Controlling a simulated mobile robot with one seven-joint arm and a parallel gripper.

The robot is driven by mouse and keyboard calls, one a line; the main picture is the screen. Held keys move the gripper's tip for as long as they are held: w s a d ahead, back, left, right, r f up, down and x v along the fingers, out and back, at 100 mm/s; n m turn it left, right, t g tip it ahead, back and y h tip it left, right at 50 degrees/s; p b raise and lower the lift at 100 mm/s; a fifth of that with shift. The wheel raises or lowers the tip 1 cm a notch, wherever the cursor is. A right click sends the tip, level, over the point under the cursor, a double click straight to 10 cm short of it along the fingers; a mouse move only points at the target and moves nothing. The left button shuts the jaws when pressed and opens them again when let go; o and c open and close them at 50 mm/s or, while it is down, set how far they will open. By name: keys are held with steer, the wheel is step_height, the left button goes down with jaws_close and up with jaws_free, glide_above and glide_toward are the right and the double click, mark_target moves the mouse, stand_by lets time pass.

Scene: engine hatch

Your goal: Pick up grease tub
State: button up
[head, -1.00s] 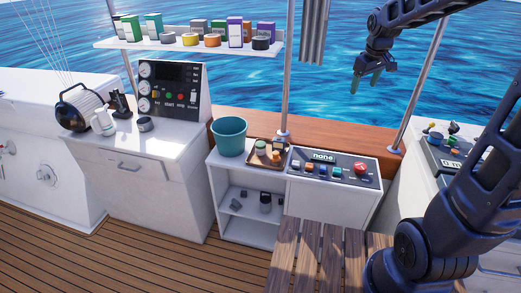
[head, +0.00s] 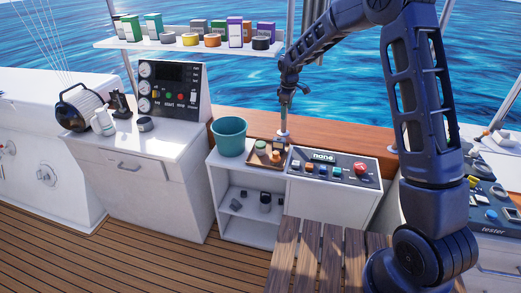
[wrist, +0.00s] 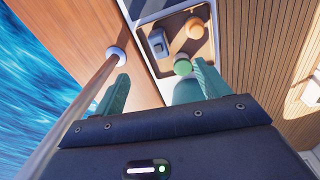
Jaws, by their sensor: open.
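A brown tray (head: 253,160) holds a small round green-topped container (head: 261,145), a round orange one (head: 276,155) and a small grey box (head: 279,145). The wrist view also shows the green one (wrist: 182,66), the orange one (wrist: 194,28) and the box (wrist: 158,43). No label is readable, so I cannot tell which is the grease tub. My gripper (head: 285,105) hangs above and slightly right of the tray, pointing down.
A metal pole (head: 284,118) stands close to my gripper. A teal bucket (head: 229,137) is left of the tray, and a button panel (head: 330,168) is right of it. Above, a shelf (head: 190,45) carries boxes and rolls.

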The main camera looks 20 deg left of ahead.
mark_target(261, 144)
steer(key=a+f+n, duration=0.1)
steer(key=a+f, duration=0.2)
steer(key=f, duration=0.1)
steer(key=a+f+n, duration=0.1)
steer(key=a+f, duration=0.3)
steer(key=s+a+f+n, duration=0.1)
steer(key=a+f, duration=0.2)
steer(key=f, duration=0.1)
steer(key=shift+a+f+g, duration=0.15)
steer(key=shift+a+g, duration=0.15)
steer(key=shift+a, duration=0.1)
step_height(261, 144, down, 5)
steer(key=shift+s+a+f, duration=0.1)
steer(key=shift+f, duration=0.1)
steer(key=shift+s+a+f, duration=0.1)
steer(key=shift+s+f, duration=0.05)
steer(key=shift+f, duration=1.25)
steer(key=shift+s+a+f, duration=0.1)
steer(key=shift+f, duration=1.3)
steer(key=shift+c, duration=0.4)
steer(key=c, duration=1)
